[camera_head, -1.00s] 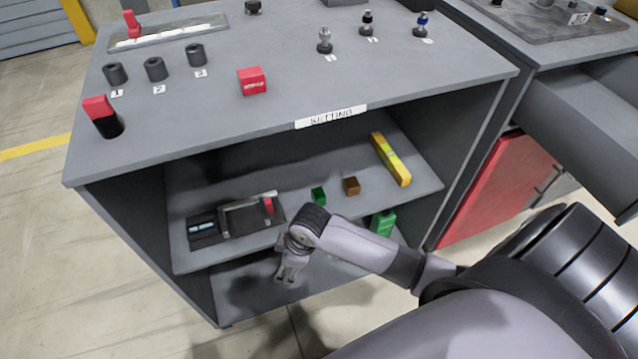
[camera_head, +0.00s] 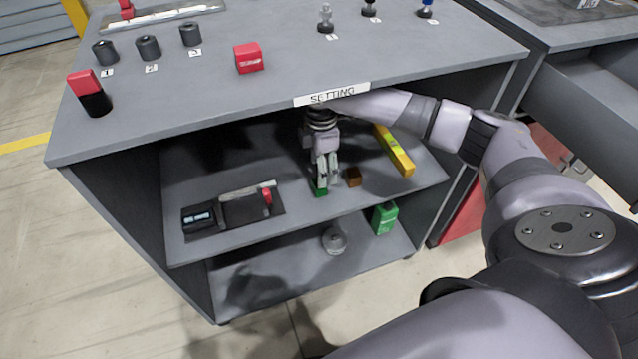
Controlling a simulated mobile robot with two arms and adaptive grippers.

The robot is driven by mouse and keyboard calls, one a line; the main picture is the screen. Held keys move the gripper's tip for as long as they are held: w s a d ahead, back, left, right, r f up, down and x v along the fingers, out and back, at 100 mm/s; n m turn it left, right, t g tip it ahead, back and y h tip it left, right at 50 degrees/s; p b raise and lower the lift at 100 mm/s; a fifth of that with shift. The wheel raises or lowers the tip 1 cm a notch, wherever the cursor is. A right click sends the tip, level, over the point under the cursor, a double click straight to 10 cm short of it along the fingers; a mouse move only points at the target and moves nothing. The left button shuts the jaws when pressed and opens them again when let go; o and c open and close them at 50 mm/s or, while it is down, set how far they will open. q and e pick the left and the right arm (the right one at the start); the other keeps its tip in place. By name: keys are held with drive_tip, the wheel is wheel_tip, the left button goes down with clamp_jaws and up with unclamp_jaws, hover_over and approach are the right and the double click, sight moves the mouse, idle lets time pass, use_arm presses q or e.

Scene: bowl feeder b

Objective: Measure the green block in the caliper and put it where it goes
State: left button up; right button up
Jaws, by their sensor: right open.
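The green block (camera_head: 320,191) sits on the middle shelf of the cabinet, partly hidden by my right gripper. My right gripper (camera_head: 325,183) points down just above and in front of it, with its jaws open. I cannot tell whether the fingers straddle the block. The caliper (camera_head: 243,207) lies on a dark base at the left of the same shelf, with a small display (camera_head: 199,217) at its left and a red part (camera_head: 266,194) at its right. My left gripper is not in view.
A brown block (camera_head: 353,177) stands just right of the green one. A yellow level (camera_head: 394,150) lies farther right. The tabletop edge with the "SETTING" label (camera_head: 332,95) overhangs the shelf.

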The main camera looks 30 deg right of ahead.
wheel_tip(320, 180, down, 2)
wheel_tip(320, 180, down, 4)
drive_tip(key=shift+w+a+f+b, duration=0.15)
drive_tip(key=shift+b, duration=1.05)
drive_tip(key=shift+f, duration=0.45)
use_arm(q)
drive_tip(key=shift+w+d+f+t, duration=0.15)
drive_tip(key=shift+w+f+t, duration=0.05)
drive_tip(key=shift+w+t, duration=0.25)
use_arm(e)
drive_tip(key=shift+r, duration=0.1)
drive_tip(key=shift+c, duration=0.2)
drive_tip(key=c, duration=1.3)
drive_tip(key=shift+r, duration=0.1)
